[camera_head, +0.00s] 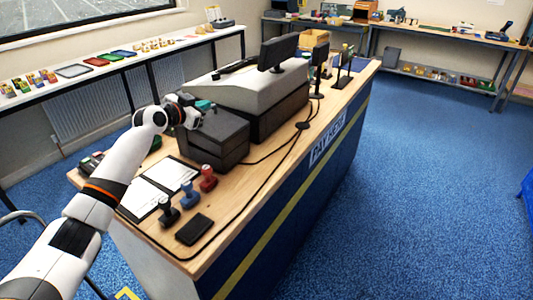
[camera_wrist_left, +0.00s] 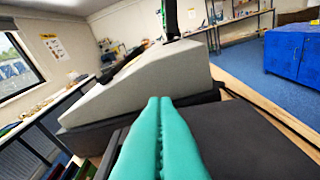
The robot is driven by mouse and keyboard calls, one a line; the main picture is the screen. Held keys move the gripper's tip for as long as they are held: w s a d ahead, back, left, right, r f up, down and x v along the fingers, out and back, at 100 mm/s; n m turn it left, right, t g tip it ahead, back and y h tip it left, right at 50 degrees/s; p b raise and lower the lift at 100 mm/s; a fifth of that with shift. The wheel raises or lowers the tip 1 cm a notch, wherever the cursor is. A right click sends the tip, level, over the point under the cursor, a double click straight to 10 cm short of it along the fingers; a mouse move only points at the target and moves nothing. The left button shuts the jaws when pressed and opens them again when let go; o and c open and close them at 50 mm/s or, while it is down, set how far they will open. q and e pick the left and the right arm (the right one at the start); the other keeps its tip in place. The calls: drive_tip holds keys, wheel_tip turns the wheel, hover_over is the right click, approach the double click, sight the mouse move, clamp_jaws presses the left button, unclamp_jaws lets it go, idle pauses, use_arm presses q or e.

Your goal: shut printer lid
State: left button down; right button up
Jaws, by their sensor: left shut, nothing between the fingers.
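The printer (camera_head: 212,157) is a dark grey box on the wooden counter, beside the till. Its dark lid (camera_head: 222,128) lies down over the body, sloping slightly; I cannot tell whether it is fully shut. A dark flat top, likely the lid (camera_wrist_left: 245,140), fills the lower right of the left wrist view. My left gripper (camera_head: 204,105) is at the printer's far upper edge, partly hidden by its own wrist. Its teal fingers (camera_wrist_left: 160,105) are pressed together with nothing between them. I cannot tell whether they touch the lid. My right gripper is in neither view.
The grey till (camera_head: 245,90) with a dark screen (camera_head: 278,52) stands just behind the printer. An open book (camera_head: 160,187), several stamps (camera_head: 208,178) and a black pad (camera_head: 194,229) lie nearer on the counter. A black cable runs along its right side. Blue floor right of the counter is clear.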

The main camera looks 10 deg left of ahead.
use_arm(q)
drive_tip(key=shift+w+a+f+n+h+b, duration=0.3)
drive_tip(key=shift+a+f+n+b, duration=0.45)
drive_tip(key=shift+b, duration=0.5)
drive_tip(key=shift+s, duration=0.1)
